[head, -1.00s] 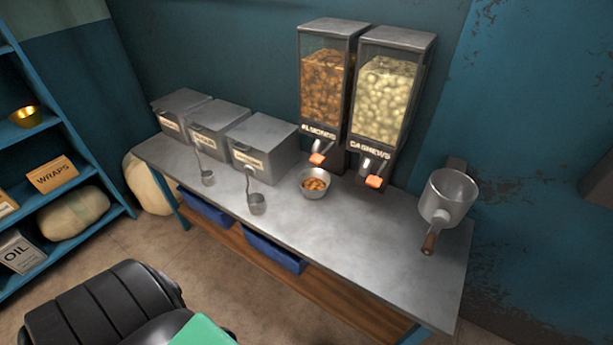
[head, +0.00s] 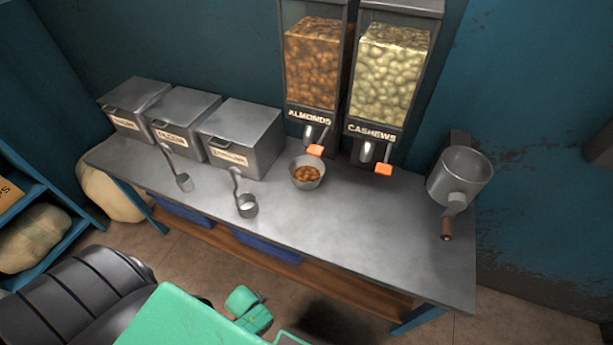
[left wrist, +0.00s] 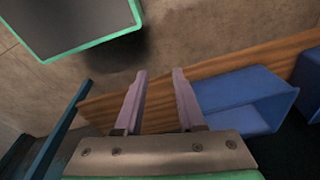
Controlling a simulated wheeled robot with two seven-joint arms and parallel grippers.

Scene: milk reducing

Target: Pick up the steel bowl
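The steel bowl (head: 307,173) stands upright on the metal counter (head: 350,230), below the almond dispenser's spout, with brown almonds in it. In the left wrist view my left gripper (left wrist: 160,82) is open, its two fingers apart with nothing between them. It is low, facing the floor and the counter's wooden lower shelf (left wrist: 240,65). The bowl does not show in that view. In the head view green parts of my body are at the bottom, well short of the bowl. My right gripper is not in view.
Almond (head: 311,70) and cashew (head: 388,75) dispensers stand behind the bowl. A grinder (head: 460,178) is on the right wall. Lidded bins (head: 240,138) and small scoops (head: 246,205) are on the left. Blue crates (left wrist: 235,95) sit underneath. The counter's front right is clear.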

